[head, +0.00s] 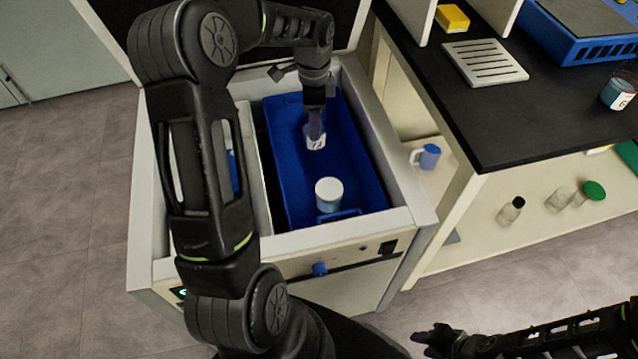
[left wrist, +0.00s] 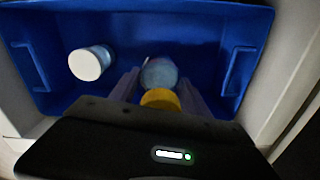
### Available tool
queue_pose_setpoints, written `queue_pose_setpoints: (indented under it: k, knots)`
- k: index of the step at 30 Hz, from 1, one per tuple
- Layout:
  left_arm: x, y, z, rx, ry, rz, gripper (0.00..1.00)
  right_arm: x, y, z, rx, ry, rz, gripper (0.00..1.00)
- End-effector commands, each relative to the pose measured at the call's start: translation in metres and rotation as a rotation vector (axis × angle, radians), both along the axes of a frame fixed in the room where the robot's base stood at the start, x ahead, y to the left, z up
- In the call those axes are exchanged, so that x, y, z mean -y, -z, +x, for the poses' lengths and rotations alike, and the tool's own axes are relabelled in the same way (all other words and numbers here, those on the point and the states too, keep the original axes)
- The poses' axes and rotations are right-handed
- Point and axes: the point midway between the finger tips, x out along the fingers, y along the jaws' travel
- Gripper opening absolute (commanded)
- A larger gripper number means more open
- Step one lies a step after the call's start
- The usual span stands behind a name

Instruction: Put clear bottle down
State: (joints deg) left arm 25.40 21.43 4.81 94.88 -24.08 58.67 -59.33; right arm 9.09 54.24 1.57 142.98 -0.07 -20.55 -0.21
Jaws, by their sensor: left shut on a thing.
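My left gripper (head: 315,122) points down into the blue bin inside the freeze dryer. It is shut on the clear bottle (head: 314,141), whose white label shows below the fingers. In the left wrist view the bottle (left wrist: 158,72) sits between the two fingers (left wrist: 160,88), with a yellow cap (left wrist: 160,99) towards the camera. I cannot tell whether its base touches the bin floor. My right gripper (head: 437,340) is low at the bottom right, away from the dryer; its fingers are too dark to judge.
A white-capped container (head: 329,194) stands near the front of the blue bin (head: 284,150). The dryer's pale walls (head: 400,180) surround the bin. A black-topped bench (head: 500,120) stands at right, with a blue mug (head: 429,156) and several bottles on its lower shelf.

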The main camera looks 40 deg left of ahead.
Motion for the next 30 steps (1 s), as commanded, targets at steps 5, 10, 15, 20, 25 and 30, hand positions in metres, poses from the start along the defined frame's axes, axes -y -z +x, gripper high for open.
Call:
queue_pose_setpoints:
  k: [5,10,15,20,25,30]
  knots:
    - [0.000,-0.002,0.000,0.001,-0.001,0.001,0.07,0.000,-0.002,0.000,0.001,0.000,0.000,0.34]
    - [0.000,0.007,0.000,-0.001,-0.002,0.000,0.07,0.000,0.001,0.000,0.001,0.000,0.000,0.34]
    - [0.000,0.037,0.000,-0.002,-0.001,-0.001,0.07,0.000,0.006,0.000,0.001,0.000,0.000,0.34]
    - [0.000,0.059,0.000,-0.001,-0.002,-0.001,0.07,0.000,0.009,0.000,0.000,0.000,0.000,0.34]
    - [0.000,0.061,0.001,0.002,-0.003,0.001,0.07,0.000,0.009,0.000,0.000,0.000,0.000,0.34]
    - [0.000,0.062,0.000,0.001,-0.003,0.001,0.07,0.000,0.009,0.000,0.000,0.000,0.000,0.34]
